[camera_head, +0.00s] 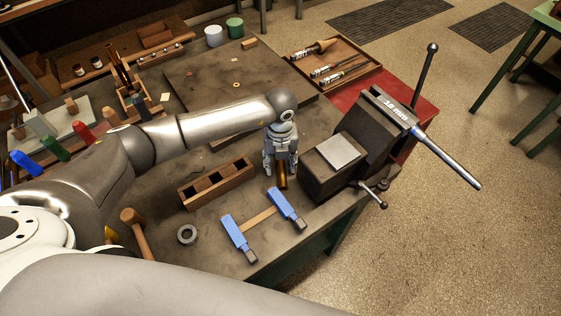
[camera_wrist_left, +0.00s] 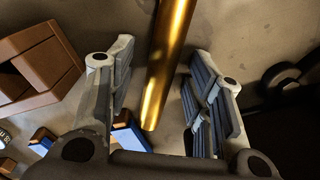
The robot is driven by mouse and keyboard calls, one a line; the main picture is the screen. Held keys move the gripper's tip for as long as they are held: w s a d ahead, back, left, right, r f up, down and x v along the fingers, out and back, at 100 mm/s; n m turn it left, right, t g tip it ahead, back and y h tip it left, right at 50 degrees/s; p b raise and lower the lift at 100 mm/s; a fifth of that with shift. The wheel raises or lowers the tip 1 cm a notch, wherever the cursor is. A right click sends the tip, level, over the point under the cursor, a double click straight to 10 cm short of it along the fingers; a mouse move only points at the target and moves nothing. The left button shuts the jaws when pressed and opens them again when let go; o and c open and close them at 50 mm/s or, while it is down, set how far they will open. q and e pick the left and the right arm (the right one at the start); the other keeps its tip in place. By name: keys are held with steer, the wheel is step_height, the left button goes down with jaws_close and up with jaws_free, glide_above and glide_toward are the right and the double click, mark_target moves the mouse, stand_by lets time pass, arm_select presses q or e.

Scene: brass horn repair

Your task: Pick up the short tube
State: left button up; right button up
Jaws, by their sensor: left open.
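The short tube is a gold brass tube (camera_head: 283,182) on the bench in the head view, just left of the vise and partly hidden by my left gripper. My left gripper (camera_head: 281,170) points down over it with its fingers apart. In the left wrist view the tube (camera_wrist_left: 168,62) runs from the top edge down between the two open fingers of the gripper (camera_wrist_left: 158,78). Gaps show on both sides, and neither finger visibly touches it. Its far end is cut off by the frame. My right gripper is not in view.
A dark vise (camera_head: 325,178) with a long bar handle stands close on the right. A wooden compartment box (camera_head: 216,184) is on the left. A blue-ended stand (camera_head: 262,216), a grey ring (camera_head: 187,235) and a mallet (camera_head: 134,222) lie nearer the front.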

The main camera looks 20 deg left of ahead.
arm_select(q)
steer(key=shift+f, duration=0.1)
steer(key=shift+c, duration=0.5)
jaws_close()
